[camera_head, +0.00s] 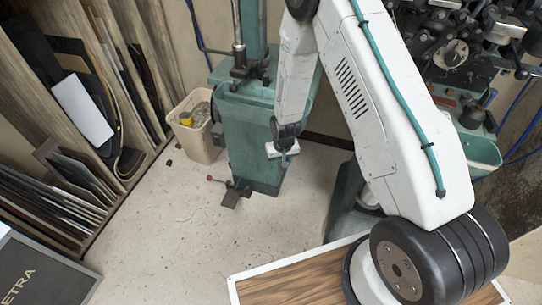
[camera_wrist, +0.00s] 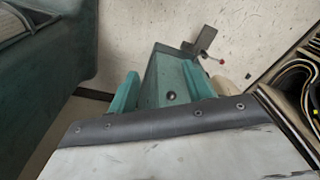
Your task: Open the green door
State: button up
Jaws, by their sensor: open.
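The green door appears to be the front panel of the green machine pedestal (camera_head: 250,135), which stands on the floor in the middle of the head view. In the wrist view the green door (camera_wrist: 163,75) shows ahead, with a small dark round knob (camera_wrist: 171,96) on it. The door looks shut. My gripper (camera_head: 285,156) is in front of the pedestal's right part in the head view. In the wrist view my gripper's two green fingers (camera_wrist: 160,70) are spread apart, with the knob seen in the gap between them. Nothing is held, and I cannot tell the distance to the knob.
A foot pedal (camera_head: 234,195) with a red-knobbed lever is at the pedestal's base. A beige bin (camera_head: 196,140) stands left of it. Wooden shelves (camera_head: 110,190) with sheets line the left. Another machine (camera_head: 455,60) stands right. The floor in front of the pedestal is mostly clear.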

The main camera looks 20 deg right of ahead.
notch_tip(320, 180, down, 23)
jog(key=w+m+t, duration=0.1)
jog(key=w+t, duration=0.2)
jog(key=t, duration=0.5)
jog(key=w+r+t, duration=0.6)
jog(key=r+t, duration=0.3)
jog(key=w+d, duration=0.1)
jog(key=w, duration=0.5)
jog(key=shift+w+f+m+h, duration=0.15)
jog(key=shift+w+m+h, duration=0.1)
jog(key=shift+m+h, duration=0.15)
grip_shut()
jog(key=shift+s, duration=0.1)
